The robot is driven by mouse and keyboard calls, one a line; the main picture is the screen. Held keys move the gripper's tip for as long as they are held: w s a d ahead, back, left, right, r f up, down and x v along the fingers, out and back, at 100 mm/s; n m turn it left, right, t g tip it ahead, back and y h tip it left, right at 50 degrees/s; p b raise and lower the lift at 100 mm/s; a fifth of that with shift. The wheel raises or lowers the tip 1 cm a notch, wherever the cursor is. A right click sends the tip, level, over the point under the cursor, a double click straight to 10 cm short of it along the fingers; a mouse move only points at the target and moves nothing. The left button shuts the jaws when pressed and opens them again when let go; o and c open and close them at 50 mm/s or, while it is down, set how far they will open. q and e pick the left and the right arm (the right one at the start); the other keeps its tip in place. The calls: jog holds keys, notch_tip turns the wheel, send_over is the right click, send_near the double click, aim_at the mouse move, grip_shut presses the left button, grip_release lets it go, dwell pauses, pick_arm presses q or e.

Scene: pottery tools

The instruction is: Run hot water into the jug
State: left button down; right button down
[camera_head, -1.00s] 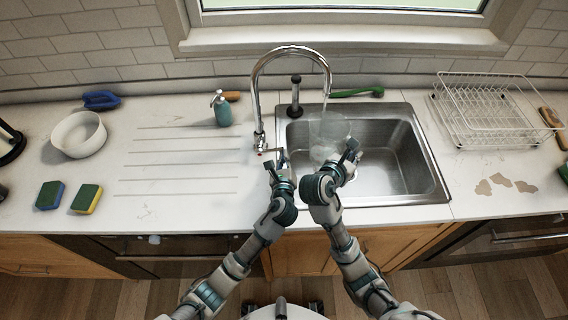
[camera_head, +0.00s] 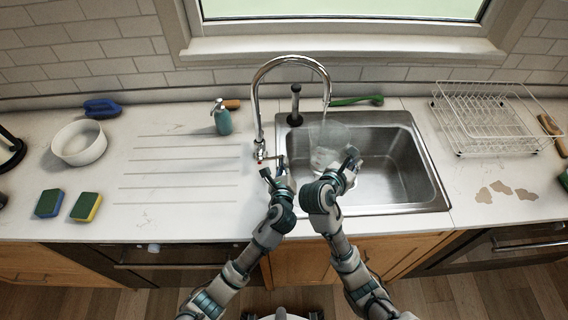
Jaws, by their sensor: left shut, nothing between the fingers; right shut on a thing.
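The clear jug (camera_head: 328,143) is in the left part of the sink, under the spout of the chrome faucet (camera_head: 259,100). A thin stream of water seems to come down from the spout into it. My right gripper (camera_head: 349,164) is shut on the jug at its right side. The faucet's lever (camera_head: 268,157) sticks out to the right at the base, with a small red mark beside it. My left gripper (camera_head: 273,174) is shut and empty, just below the lever; whether it touches the lever I cannot tell. The water level in the jug is hard to make out.
The steel sink (camera_head: 405,165) is otherwise empty on its right side. A teal soap bottle (camera_head: 222,118) stands left of the faucet, and a black-topped plunger-like tool (camera_head: 295,103) behind the sink. A wire dish rack (camera_head: 490,120) stands at right. The ribbed drainboard is clear.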

pick_arm(q)
jog(key=shift+a+r+n, duration=0.2)
jog(key=shift+r+n, duration=0.3)
jog(key=shift+n, duration=0.15)
jog(key=shift+a+r+n, duration=0.15)
jog(key=shift+r+n, duration=0.35)
jog(key=shift+n, duration=0.15)
jog(key=a+r+n+t+h, duration=0.1)
jog(key=a+r+n, duration=0.3)
jog(key=n, duration=0.5)
jog(key=shift+a, duration=0.7)
